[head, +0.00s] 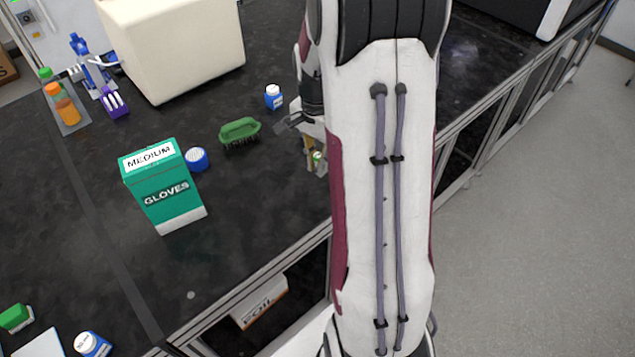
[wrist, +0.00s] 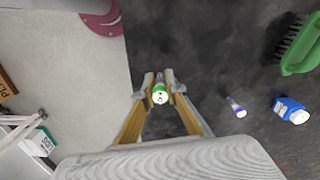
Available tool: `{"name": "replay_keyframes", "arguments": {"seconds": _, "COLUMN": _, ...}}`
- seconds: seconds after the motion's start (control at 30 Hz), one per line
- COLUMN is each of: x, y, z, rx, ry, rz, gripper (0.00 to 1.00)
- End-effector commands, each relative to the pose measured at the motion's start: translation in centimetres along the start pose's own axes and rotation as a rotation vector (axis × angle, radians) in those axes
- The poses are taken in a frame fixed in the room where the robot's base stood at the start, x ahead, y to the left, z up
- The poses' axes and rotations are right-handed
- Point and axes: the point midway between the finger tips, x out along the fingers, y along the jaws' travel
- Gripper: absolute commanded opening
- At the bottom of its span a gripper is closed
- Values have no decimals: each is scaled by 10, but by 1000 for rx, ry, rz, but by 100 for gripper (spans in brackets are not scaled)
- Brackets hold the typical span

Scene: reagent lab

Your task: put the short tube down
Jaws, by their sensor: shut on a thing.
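My gripper (head: 313,158) is beside my large arm link in the head view. In the wrist view its yellow fingers (wrist: 159,88) are closed on a small tube with a green and white end (wrist: 159,97). That end faces the wrist camera, so its length is hidden. The held tube also shows as a small green and white spot (head: 317,156) in the head view. Whether it touches the bench, I cannot tell. A second small tube, white with a purple end (wrist: 236,107), is on the dark bench right of the fingers.
A blue and white bottle (wrist: 291,110) and a green brush (wrist: 299,45) are right of the gripper; the brush also shows in the head view (head: 240,131). A green glove box (head: 163,187) stands farther left. The bench edge is close to the gripper.

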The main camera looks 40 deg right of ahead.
Motion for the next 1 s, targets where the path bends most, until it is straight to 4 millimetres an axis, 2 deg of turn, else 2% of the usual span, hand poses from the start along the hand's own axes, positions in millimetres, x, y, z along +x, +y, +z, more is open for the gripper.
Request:
{"name": "replay_keyframes", "arguments": {"seconds": 0.2, "x": 21, "y": 0, "z": 0, "rx": 0, "ry": -1, "rz": 1, "gripper": 5}}
{"name": "replay_keyframes", "arguments": {"seconds": 0.67, "x": 27, "y": 0, "z": 0, "rx": 0, "ry": 0, "rz": 0, "gripper": 5}}
{"name": "replay_keyframes", "arguments": {"seconds": 1.0, "x": 61, "y": 0, "z": 0, "rx": 0, "ry": -1, "rz": 1, "gripper": 5}}
